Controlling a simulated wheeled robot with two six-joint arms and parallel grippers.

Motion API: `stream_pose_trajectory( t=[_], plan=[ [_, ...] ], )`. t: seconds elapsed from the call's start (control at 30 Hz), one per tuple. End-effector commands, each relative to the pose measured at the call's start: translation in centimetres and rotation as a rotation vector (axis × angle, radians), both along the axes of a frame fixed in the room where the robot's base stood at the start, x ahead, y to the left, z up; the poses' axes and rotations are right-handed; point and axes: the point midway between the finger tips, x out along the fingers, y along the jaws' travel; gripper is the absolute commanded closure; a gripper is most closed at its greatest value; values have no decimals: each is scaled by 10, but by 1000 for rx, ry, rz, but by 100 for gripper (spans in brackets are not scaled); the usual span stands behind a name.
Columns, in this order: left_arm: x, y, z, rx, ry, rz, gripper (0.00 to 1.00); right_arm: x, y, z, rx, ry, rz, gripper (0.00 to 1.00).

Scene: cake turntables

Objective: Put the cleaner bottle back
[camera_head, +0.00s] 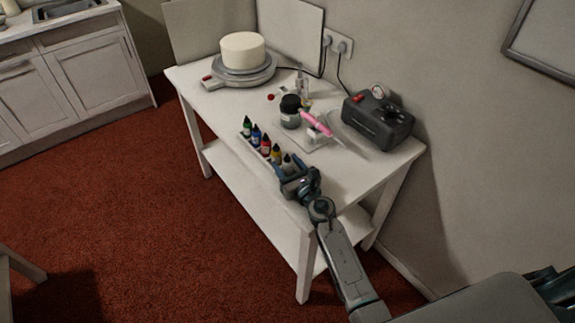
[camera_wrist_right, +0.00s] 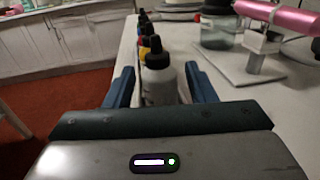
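A pale bottle with a black cap (camera_head: 289,163), which looks like the cleaner bottle, stands upright at the near end of a row of colour bottles; no label is readable. In the right wrist view this bottle (camera_wrist_right: 159,80) is between the two blue fingers of my right gripper (camera_wrist_right: 160,90), with a visible gap on each side. In the head view my right gripper (camera_head: 292,178) is at the table's near end, hiding the bottle's lower part. It is open. My left gripper is out of view.
Green, blue, red and yellow bottles (camera_head: 265,143) line up beyond the pale one. A dark-lidded jar (camera_head: 290,112), a pink airbrush (camera_head: 316,123) on a stand and a black compressor (camera_head: 378,120) are to the right. A cake (camera_head: 242,50) sits on a turntable (camera_head: 245,78) at the far end.

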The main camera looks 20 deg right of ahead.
Motion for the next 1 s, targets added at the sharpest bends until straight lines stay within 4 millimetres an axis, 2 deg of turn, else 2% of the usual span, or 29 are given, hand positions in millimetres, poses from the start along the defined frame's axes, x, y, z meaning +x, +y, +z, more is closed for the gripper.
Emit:
stream_pose_trajectory(
  t=[0.37, 0.47, 0.8, 1.0],
  plan=[
    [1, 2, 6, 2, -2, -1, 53, 0, 0, 6, 0, 0, 0, 49],
    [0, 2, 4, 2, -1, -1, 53, -13, -3, 3, 0, 2, 0, 49],
    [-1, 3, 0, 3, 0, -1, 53, -83, -16, 2, -2, 2, 0, 49],
    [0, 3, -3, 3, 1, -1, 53, -110, -22, 3, -1, 0, 0, 49]
  ],
)
